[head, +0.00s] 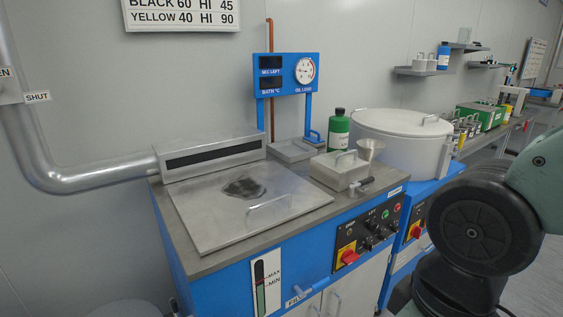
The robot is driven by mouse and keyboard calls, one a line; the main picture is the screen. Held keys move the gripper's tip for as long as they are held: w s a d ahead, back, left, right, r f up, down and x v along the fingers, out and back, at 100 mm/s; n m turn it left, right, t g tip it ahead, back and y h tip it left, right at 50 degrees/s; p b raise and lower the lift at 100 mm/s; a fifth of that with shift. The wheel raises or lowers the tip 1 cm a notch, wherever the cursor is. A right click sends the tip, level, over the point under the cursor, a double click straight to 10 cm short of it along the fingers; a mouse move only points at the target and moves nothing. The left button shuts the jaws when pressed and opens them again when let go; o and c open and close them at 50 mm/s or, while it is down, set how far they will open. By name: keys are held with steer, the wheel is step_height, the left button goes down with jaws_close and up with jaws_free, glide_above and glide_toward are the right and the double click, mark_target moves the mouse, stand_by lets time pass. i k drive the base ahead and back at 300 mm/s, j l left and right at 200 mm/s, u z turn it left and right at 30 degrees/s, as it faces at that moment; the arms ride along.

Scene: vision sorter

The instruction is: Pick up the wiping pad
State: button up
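A dark irregular smudge (244,188) marks the flat metal lid (205,208) at the front left of the bench. My arm's links show at the right edge; my gripper is out of view, so I cannot see its fingers or whether it holds anything.
A green bottle (338,132), a grey lidded box (338,170) and a funnel (369,150) crowd the bench's right part. A large round vessel (401,135) stands further right. A blue gauge stand (287,74) rises behind. A vent hood (211,157) borders the lid's back.

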mark_target(315, 142)
steer(key=u, duration=0.2)
steer(key=i+l+u, duration=0.45)
steer(key=u, duration=0.3)
steer(key=l, duration=0.1)
